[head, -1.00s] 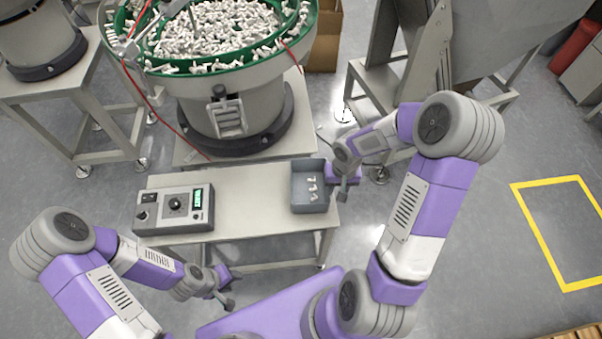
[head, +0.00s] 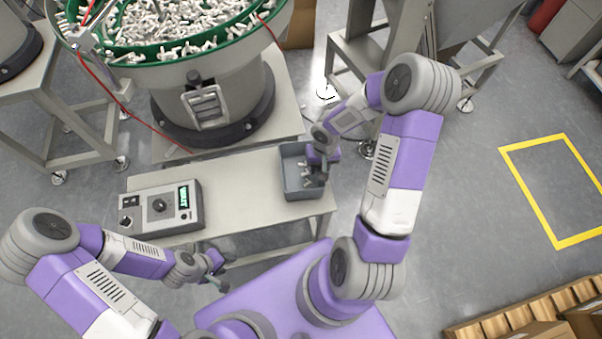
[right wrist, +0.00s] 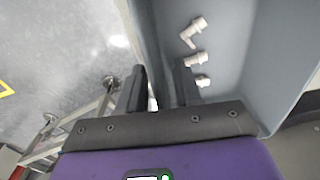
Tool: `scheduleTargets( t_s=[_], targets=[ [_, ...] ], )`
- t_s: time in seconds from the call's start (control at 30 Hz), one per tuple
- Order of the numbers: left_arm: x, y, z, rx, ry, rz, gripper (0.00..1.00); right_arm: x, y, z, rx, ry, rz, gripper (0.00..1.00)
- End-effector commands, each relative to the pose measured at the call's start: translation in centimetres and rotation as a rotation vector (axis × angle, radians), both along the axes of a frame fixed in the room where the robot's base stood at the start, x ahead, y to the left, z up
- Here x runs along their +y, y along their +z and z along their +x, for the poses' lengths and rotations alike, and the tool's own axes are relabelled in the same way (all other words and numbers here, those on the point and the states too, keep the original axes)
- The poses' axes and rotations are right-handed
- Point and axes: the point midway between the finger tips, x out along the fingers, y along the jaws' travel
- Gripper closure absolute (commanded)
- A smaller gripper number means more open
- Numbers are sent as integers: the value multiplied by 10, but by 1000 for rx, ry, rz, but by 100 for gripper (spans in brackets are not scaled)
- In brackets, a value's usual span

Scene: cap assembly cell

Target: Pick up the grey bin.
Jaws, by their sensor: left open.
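The grey bin (head: 290,178) stands on the right end of the light worktable, with a few small white fittings inside. It also shows in the right wrist view (right wrist: 240,50), where its wall runs between my fingers. My right gripper (head: 323,168) is at the bin's right side. In the right wrist view its fingers (right wrist: 160,90) straddle the wall, one outside and one inside, with a small gap still showing, so it looks open. My left gripper (head: 216,270) is open and empty, in front of the table's near edge, away from the bin.
A control box (head: 160,207) with a green display sits at the table's left end. The worktable (head: 240,190) is clear between box and bin. A large bowl feeder (head: 210,85) full of white parts stands behind. Yellow floor marking (head: 530,200) lies at right.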

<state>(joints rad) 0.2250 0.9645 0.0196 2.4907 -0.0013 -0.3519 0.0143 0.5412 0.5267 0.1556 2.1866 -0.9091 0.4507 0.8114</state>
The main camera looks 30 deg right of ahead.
Motion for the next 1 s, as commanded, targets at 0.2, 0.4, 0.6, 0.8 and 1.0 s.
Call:
scheduleTargets(
  t_s=[0.2, 0.4, 0.6, 0.8, 1.0],
  targets=[
    [0, 1, 0, 0, 0, 0, 57, 0, 1, 0, -1, -1, 0, 71],
    [0, 1, 0, 0, 0, 0, 57, 0, 1, 0, -1, -1, 0, 100],
    [0, 1, 0, 0, 0, 0, 57, 0, 1, 0, -1, -1, 0, 100],
    [0, 1, 0, 0, 0, 0, 57, 0, 1, 1, -2, -1, 0, 100],
    [0, 10, 0, 0, 0, 0, 57, 0, 19, 1, -5, -2, -2, 100]
  ],
)
